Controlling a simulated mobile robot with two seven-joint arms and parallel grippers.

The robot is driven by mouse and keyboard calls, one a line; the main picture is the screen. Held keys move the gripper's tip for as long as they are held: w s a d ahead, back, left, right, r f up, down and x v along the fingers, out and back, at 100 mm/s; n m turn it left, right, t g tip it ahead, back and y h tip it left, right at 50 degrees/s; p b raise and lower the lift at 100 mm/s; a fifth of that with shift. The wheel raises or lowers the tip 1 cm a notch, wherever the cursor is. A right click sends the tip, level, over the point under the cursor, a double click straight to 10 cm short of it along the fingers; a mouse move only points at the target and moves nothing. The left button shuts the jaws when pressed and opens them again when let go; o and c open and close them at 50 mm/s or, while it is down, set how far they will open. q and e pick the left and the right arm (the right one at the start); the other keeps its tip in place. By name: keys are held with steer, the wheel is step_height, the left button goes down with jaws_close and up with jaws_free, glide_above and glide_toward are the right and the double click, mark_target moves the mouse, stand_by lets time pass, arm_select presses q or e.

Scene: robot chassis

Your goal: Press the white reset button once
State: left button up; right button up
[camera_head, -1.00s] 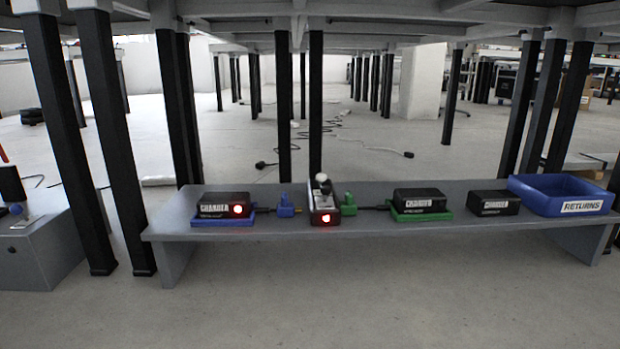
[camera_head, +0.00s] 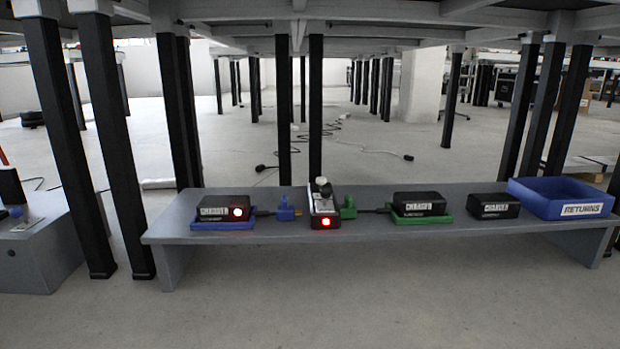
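A power box (camera_head: 325,208) stands in the middle of the low grey bench, with a red light (camera_head: 326,222) lit on its front. A small white knob-like piece, which may be the white reset button (camera_head: 321,182), shows at the top of its far end. A blue plug (camera_head: 286,208) is beside the box on the left and a green plug (camera_head: 348,207) on the right. Neither of my grippers is in view.
The grey bench (camera_head: 270,230) carries a black charger (camera_head: 214,207) with a red light on a blue base, another charger (camera_head: 418,203) on a green base, a loose charger (camera_head: 493,205) and a blue returns bin (camera_head: 562,197). Dark posts (camera_head: 115,140) stand left. Floor in front is clear.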

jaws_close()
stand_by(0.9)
